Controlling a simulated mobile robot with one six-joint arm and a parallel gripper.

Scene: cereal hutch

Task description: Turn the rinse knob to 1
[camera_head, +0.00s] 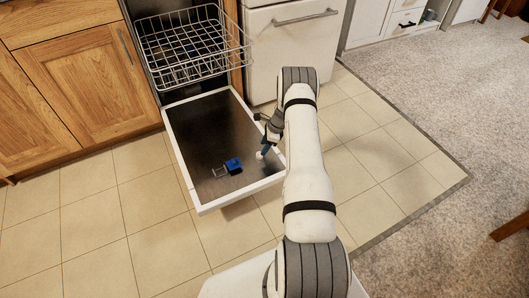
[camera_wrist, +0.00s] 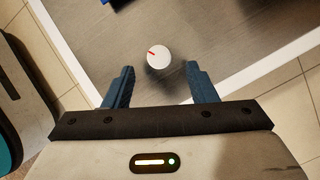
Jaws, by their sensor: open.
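The rinse knob (camera_wrist: 158,57) is a small white disc with a red mark pointing to its upper left in the wrist view. It sits on the dark inner face of the open dishwasher door (camera_head: 207,127). No numbers around it are readable. In the head view the knob (camera_head: 259,155) is a small pale spot beside my fingers. My gripper (camera_wrist: 160,69) is open, with its blue fingers apart and the knob in line with the gap, just beyond the fingertips. My gripper (camera_head: 266,148) is partly hidden by my arm in the head view.
A blue item (camera_head: 233,166) with a pale frame lies on the door, left of the knob. A wire rack (camera_head: 190,50) is pulled out above the door's hinge side. Wooden cabinets (camera_head: 75,85) stand left, a white drawer front (camera_head: 290,45) right. Tiled floor around the door is clear.

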